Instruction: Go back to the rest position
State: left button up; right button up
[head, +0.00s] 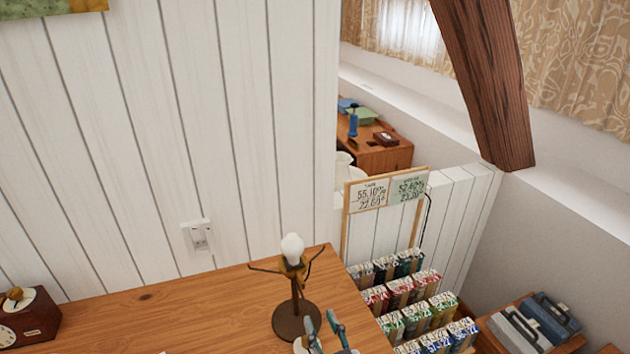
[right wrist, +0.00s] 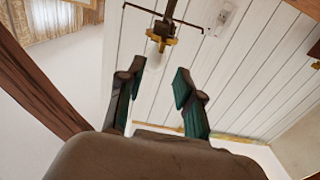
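My right gripper (head: 320,320) shows at the bottom edge of the head view, just in front of the lamp stand. Its teal-padded fingers are spread apart with nothing between them. The right wrist view also shows the open fingers (right wrist: 160,70) with an empty gap. My left gripper is not in the head view. The lamp stand (head: 296,292) has a white bulb on top, thin dark arms and a round brown base, and stands upright on the wooden table (head: 190,315). The right wrist view shows the lamp (right wrist: 161,32) upside down beyond the fingertips.
A wooden clock (head: 32,318) sits at the table's left. To the right is a rack of small boxes (head: 415,310) with price signs (head: 387,192). A white plank wall (head: 170,130) closes the back. A dark timber brace (head: 487,85) slants at upper right.

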jog(key=s+d+f+m+g+h, duration=0.1)
jog(key=s+d+f+g+h, duration=0.2)
jog(key=d, duration=0.3)
jog(key=s+d+f+m+g+h, duration=0.2)
jog(key=s+d+f, duration=0.15)
jog(key=d, duration=0.35)
jog(key=s+d+f+n+g, duration=0.1)
jog(key=s+d+f+g, duration=0.2)
jog(key=s, duration=0.5)
jog(key=s+d+f+g, duration=0.1)
jog(key=s+d+g, duration=0.2)
jog(key=s+g, duration=0.4)
jog(key=s+f+b, duration=0.1)
jog(key=s+f, duration=0.2)
jog(key=f, duration=2.5)
jog(key=s+d+f+g+b, duration=0.1)
jog(key=s+d+f, duration=0.1)
jog(key=s+f, duration=1.3)
jog(key=shift+s+d+f+n+h, duration=0.3)
jog(key=shift+s+f+h, duration=0.1)
jog(key=shift+s, duration=0.1)
